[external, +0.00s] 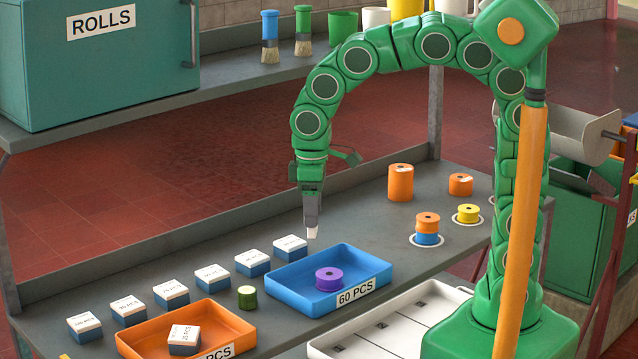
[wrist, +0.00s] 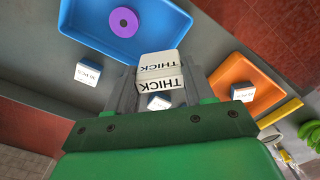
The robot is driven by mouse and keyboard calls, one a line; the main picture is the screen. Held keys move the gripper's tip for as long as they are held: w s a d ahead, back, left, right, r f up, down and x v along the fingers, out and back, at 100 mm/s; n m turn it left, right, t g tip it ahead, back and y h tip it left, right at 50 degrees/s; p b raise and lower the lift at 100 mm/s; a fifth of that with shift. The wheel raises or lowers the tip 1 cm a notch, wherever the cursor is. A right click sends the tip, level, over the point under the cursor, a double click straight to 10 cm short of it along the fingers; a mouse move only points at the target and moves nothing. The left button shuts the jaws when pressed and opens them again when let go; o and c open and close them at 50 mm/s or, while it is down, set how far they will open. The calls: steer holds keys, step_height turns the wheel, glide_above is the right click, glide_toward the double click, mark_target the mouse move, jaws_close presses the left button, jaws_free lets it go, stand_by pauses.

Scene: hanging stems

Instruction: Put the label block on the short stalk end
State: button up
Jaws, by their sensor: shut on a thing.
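My gripper (external: 312,222) points down above the grey bench, just behind the blue tray. It is shut on a white label block (wrist: 160,73) that reads THICK on two faces in the wrist view. In the external view only a small white bit of it (external: 312,233) shows at the fingertips. The block is clear of the bench. I cannot make out a short stalk or its end in either view.
A blue tray (external: 371,286) holds a purple roll (external: 328,279). Coloured rolls (external: 428,222) stand at right. A white tray (external: 400,330) is in front.

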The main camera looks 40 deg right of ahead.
steer(key=s+a, duration=0.2)
glide_toward(246, 290)
steer(key=shift+s+d+n, duration=0.15)
steer(key=shift+d+n, duration=0.05)
steer(key=shift+n, duration=0.2)
steer(key=shift+w+a+f, duration=0.15)
steer(key=shift+w+f, duration=0.05)
steer(key=shift+f, duration=1.7)
steer(key=shift+f, duration=0.1)
steer(key=o, duration=1)
